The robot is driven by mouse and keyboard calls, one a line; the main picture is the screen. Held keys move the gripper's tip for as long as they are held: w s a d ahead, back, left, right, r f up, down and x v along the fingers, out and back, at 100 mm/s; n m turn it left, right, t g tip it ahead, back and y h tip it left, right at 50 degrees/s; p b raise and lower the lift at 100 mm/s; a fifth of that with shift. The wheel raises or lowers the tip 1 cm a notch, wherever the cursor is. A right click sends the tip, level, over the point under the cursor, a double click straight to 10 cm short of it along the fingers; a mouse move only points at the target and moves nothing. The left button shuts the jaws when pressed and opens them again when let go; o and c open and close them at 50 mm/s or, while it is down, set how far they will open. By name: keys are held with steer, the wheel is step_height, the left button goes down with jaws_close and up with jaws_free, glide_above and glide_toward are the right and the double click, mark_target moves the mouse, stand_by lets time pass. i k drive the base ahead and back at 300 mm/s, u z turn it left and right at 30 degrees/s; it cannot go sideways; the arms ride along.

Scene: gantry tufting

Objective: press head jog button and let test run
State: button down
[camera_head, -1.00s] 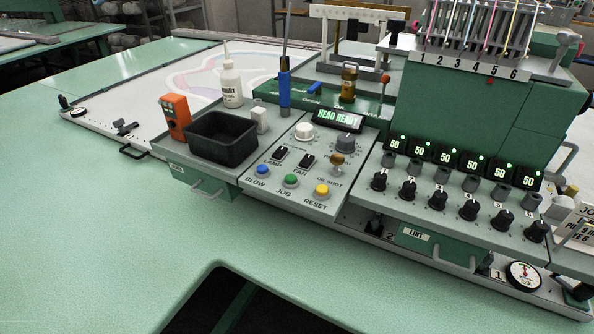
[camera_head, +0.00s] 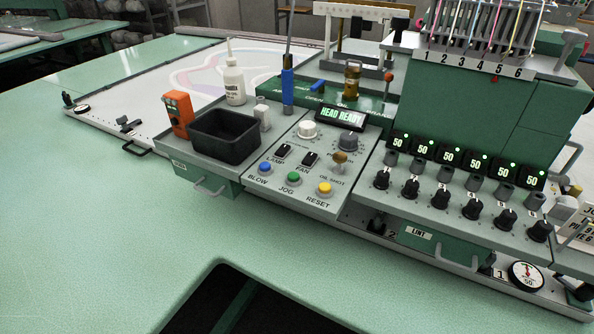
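The green JOG button (camera_head: 294,178) sits on the sloped front panel of the tufting head, between the blue BLOW button (camera_head: 265,168) and the yellow RESET button (camera_head: 325,189). The small display (camera_head: 341,116) above them reads HEAD READY in lit letters. The LAMP switch (camera_head: 284,151) and FAN switch (camera_head: 311,159) lie above the buttons. The green tufting head (camera_head: 500,110) stands at the right, with threads numbered 1 to 6. My gripper is not in view.
A black open bin (camera_head: 225,138), an orange handheld device (camera_head: 179,113), a white bottle (camera_head: 233,80) and a blue-handled tool (camera_head: 288,88) stand left of the panel. Black knobs (camera_head: 441,198) line the right front. The green table (camera_head: 100,230) is clear at left; a dark cutout (camera_head: 240,300) opens in front.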

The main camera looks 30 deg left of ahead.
mark_target(292, 176)
steer(key=z, duration=0.15)
steer(key=k, duration=1.7)
steer(key=u, duration=1.35)
steer(key=i, duration=1)
steer(key=z, duration=0.05)
